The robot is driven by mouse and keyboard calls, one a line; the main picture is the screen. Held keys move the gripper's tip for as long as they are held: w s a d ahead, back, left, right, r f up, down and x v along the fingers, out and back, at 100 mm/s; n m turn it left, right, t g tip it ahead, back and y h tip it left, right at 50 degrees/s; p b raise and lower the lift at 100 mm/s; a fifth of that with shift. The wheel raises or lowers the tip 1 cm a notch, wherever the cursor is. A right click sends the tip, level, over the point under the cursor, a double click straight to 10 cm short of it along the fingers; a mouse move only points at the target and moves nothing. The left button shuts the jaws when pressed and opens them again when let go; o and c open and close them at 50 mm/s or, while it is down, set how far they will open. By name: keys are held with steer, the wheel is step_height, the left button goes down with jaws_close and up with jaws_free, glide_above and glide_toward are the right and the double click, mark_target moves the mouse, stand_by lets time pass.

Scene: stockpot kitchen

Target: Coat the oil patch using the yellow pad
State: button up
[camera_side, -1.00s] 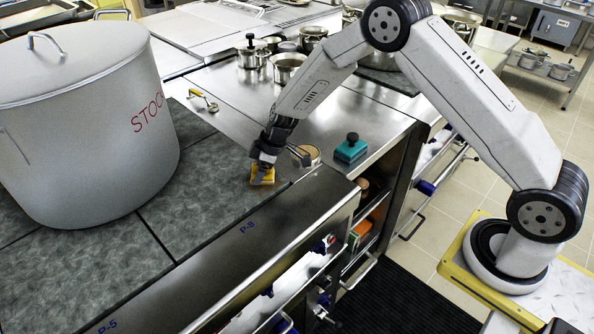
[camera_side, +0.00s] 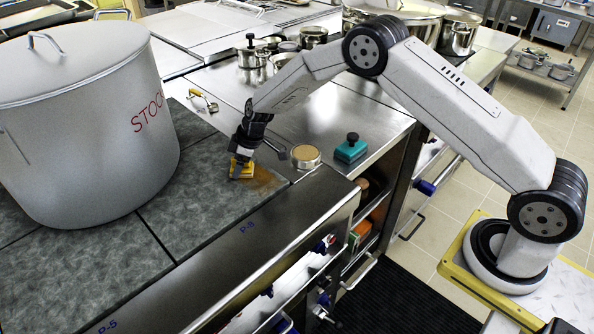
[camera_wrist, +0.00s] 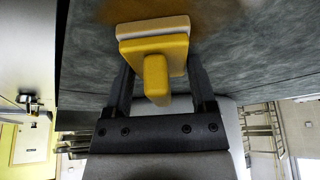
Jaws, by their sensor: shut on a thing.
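The yellow pad (camera_side: 242,170) is a small block with a pale layer and a yellow grip, which shows between the fingers in the wrist view (camera_wrist: 155,75). My gripper (camera_side: 241,157) is shut on that grip, with a dark finger on each side. The pad is down at the grey stone-like top; I cannot tell whether it touches. The oil patch (camera_side: 264,180) is an orange-brown smear on the grey top, just right of the pad. The pad and gripper may hide its left part.
The large stockpot (camera_side: 85,135) stands on the grey top to the left. A round tin (camera_side: 305,156) and a teal block with a black knob (camera_side: 351,149) sit on the steel counter to the right. A yellow-handled tool (camera_side: 203,100) lies behind. The grey top in front is clear.

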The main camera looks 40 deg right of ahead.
mark_target(256, 197)
steer(key=shift+s, duration=5.4)
steer(key=shift+a, duration=1)
steer(key=shift+w, duration=5.55)
steer(key=shift+w+r, duration=0.15)
steer(key=shift+r, duration=3.85)
steer(key=shift+a, duration=0.1)
